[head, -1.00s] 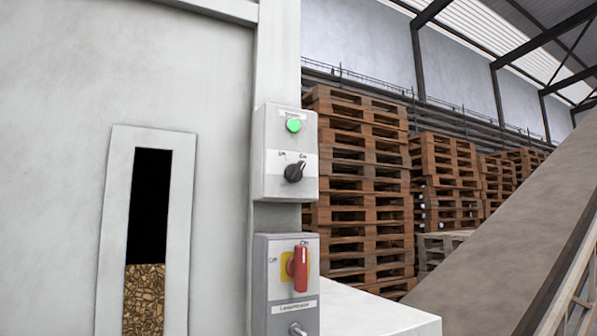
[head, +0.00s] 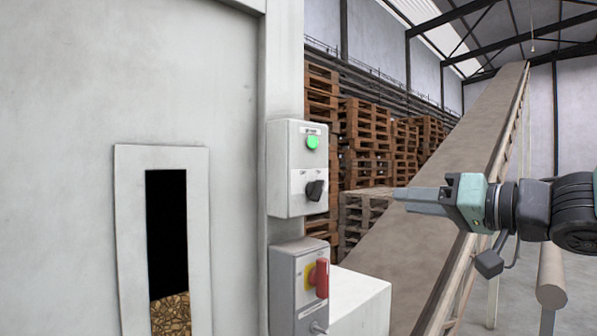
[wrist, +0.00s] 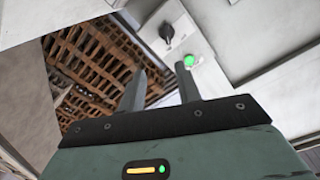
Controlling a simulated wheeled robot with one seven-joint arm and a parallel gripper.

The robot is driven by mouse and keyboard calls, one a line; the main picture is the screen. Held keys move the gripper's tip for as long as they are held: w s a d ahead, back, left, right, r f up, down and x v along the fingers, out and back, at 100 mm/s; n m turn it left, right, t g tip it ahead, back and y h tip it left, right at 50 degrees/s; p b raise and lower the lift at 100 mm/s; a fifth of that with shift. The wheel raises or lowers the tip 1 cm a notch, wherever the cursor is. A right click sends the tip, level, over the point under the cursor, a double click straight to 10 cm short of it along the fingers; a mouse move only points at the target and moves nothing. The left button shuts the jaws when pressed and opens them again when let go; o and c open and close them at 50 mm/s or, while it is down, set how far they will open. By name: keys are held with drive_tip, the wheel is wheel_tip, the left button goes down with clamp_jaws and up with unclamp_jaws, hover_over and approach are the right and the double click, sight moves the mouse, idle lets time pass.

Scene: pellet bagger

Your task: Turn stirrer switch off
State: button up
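The black stirrer switch knob (head: 315,190) sits on the upper light-grey control box (head: 283,170), below a lit green lamp (head: 313,143). Its handle leans toward the right-hand mark; the small lettering is hard to read. In the wrist view the knob (wrist: 167,32) lies ahead of the fingertips, with the green lamp (wrist: 189,61) close to the right finger. My gripper (head: 397,194) is to the right of the box at about knob height, apart from it. In the wrist view my gripper (wrist: 160,80) has its two fingers spread, with nothing between them.
A lower box holds a red switch (head: 321,278) on a yellow plate. A white block (head: 358,302) juts out beside it. A sloping conveyor (head: 440,180) and stacked pallets (head: 365,135) stand behind. A tall window (head: 167,235) shows pellets at left.

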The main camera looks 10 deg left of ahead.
drive_tip(key=r, duration=0.1)
drive_tip(key=p, duration=0.5)
approach(322, 189)
drive_tip(key=shift+y, duration=0.3)
drive_tip(key=x, duration=0.6)
drive_tip(key=shift+w+a, duration=0.2)
drive_tip(key=shift+w, duration=0.2)
drive_tip(key=shift+x, duration=0.75)
drive_tip(key=shift+f, duration=0.2)
clamp_jaws()
